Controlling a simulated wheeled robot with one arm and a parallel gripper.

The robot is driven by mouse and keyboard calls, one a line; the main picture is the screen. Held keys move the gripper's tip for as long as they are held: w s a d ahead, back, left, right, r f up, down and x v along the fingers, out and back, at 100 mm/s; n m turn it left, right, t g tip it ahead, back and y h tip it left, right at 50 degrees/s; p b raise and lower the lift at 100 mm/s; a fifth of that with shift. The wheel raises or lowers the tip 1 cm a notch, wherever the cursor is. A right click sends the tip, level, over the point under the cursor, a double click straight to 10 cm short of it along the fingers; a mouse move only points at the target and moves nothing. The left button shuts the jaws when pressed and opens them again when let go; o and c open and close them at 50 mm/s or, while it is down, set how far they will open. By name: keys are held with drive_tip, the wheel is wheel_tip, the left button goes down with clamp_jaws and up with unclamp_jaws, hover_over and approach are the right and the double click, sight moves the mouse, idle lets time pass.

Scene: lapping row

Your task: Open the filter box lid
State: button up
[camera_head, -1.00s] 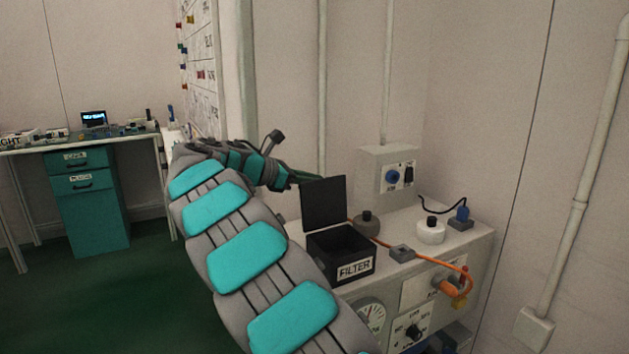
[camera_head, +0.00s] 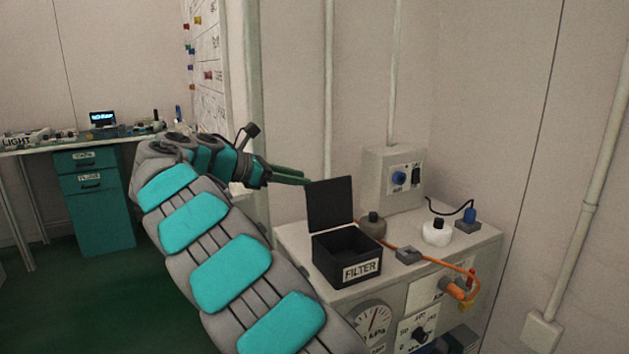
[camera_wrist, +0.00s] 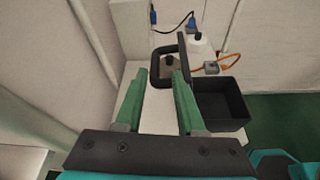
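The black filter box (camera_head: 361,270) stands on the grey cabinet top with a FILTER label on its front. Its black lid (camera_head: 330,204) stands up, roughly vertical, at the back edge, and the box mouth is open. My gripper (camera_head: 307,181) is at the lid's upper left corner; whether it touches cannot be told. In the wrist view the two green fingers of my gripper (camera_wrist: 157,75) are apart with nothing held between them. The open box (camera_wrist: 222,106) lies right of the fingers there, and the lid (camera_wrist: 183,55) shows nearly edge-on.
A switch box (camera_head: 394,177) stands behind, near the wall. A desk with teal drawers (camera_head: 95,205) is at the far left.

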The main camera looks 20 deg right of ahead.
drive_tip(key=shift+w+a+f, duration=0.1)
drive_tip(key=shift+a, duration=0.55)
drive_tip(key=w+a+r, duration=0.2)
drive_tip(key=a, duration=0.6)
drive_tip(key=shift+r, duration=0.3)
drive_tip(key=shift+a, duration=0.2)
idle(0.5)
